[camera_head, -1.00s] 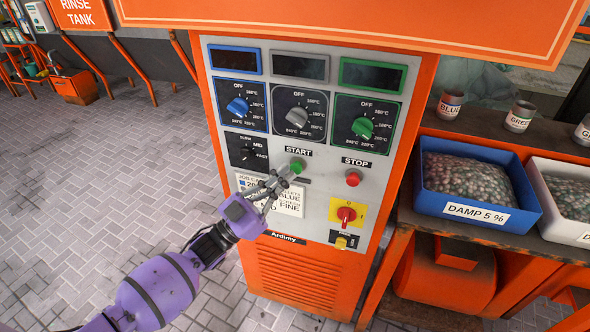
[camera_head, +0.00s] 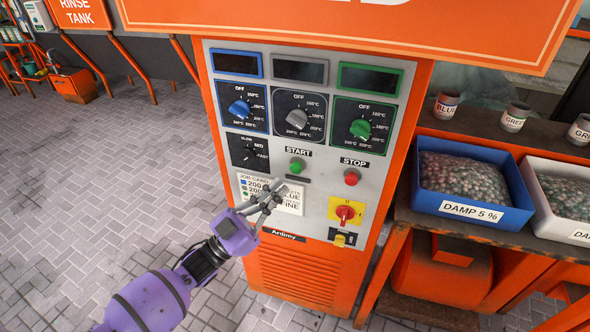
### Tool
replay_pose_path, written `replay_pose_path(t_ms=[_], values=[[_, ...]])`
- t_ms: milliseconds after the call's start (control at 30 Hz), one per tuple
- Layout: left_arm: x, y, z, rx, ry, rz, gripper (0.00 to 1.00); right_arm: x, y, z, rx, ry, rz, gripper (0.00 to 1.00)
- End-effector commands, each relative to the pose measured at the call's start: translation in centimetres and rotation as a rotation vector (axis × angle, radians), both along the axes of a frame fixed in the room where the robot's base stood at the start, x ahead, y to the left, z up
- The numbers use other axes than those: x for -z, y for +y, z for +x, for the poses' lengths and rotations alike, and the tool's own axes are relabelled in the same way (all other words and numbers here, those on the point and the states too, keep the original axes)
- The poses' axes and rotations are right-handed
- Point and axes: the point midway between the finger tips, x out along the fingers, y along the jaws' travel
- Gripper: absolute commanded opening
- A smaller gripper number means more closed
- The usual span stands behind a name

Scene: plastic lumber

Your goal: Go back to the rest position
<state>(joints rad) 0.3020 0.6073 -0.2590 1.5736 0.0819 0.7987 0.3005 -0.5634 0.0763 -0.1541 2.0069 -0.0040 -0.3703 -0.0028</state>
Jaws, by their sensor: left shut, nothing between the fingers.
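My left gripper (camera_head: 278,193) is shut and empty. It comes in from the lower left on my purple arm and stands in front of the job card (camera_head: 290,205) on the grey control panel (camera_head: 315,179), hiding part of the card's text. The green START button (camera_head: 297,166) is just above and right of the fingertips, with a visible gap in the picture. The red STOP button (camera_head: 351,177) is farther right. My right gripper is not in view.
The orange machine cabinet (camera_head: 300,268) carries the panel, with blue, grey and green dials. To the right a bench holds a blue bin (camera_head: 436,194) marked DAMP 5 %, a white bin (camera_head: 533,197) and several cups. Paved floor (camera_head: 120,190) at left is clear.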

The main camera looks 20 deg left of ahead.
Motion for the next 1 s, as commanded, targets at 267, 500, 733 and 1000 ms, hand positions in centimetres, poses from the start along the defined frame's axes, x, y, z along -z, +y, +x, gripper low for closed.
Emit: replay_pose_path(t_ms=[267,500,733,1000], values=[[0.0,0.0,0.0,0.000,0.000,0.000,0.00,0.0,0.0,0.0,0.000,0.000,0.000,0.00],[0.0,0.0,0.0,0.000,0.000,0.000,0.00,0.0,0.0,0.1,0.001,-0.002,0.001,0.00],[2.9,-0.1,2.7,-0.120,0.122,0.127,0.00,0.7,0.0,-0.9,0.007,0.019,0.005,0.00],[14.3,0.5,-3.3,-0.351,0.572,0.277,0.00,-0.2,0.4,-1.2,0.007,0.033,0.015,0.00]])
